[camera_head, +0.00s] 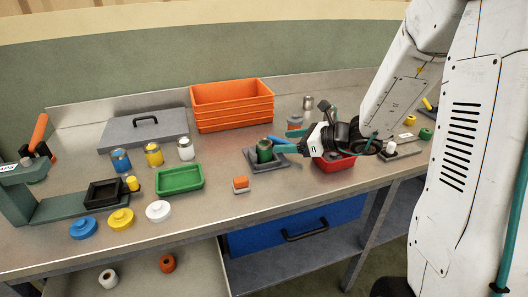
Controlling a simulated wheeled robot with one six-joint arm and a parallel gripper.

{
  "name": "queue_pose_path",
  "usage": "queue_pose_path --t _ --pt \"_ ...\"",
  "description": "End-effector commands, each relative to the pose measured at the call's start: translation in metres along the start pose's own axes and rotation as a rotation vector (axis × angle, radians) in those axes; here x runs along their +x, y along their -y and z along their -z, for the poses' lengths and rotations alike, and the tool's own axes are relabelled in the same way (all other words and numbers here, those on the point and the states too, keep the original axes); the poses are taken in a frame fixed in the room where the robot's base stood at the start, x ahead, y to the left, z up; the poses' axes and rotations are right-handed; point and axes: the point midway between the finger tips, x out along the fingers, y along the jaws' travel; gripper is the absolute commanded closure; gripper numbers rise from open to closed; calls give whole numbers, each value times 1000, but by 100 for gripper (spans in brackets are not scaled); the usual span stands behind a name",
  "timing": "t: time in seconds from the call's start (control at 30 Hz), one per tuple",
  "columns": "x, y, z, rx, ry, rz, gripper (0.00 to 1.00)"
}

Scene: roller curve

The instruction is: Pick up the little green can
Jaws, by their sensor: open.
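The little green can (264,150) stands upright on a dark grey holder (268,163) near the middle of the table. My gripper (275,144) reaches in from the right with its fingers pointing left. Its fingers are open, with the tips right by the can's right side. I cannot tell whether they touch the can or how far they reach around it. My gripper's body hides part of the red bin (334,164) behind it.
Stacked orange crates (232,106) stand behind the can. A green tray (180,180) and an orange-topped block (241,183) lie to its left. Blue, yellow and white jars (153,155) stand farther left. The front table edge runs close below the holder.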

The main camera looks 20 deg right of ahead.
Motion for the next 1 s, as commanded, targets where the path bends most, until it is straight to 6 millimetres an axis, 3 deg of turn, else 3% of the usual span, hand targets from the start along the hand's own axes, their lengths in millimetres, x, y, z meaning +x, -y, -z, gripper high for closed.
queue_pose_path --t 0.5,0.8,0.87,1.0 --pt "67 4 4 -2 -2 -4 31" --pt "72 4 3 -4 0 -2 31" --pt "72 4 3 -4 0 -2 45" --pt "72 4 3 -3 -1 -2 83"
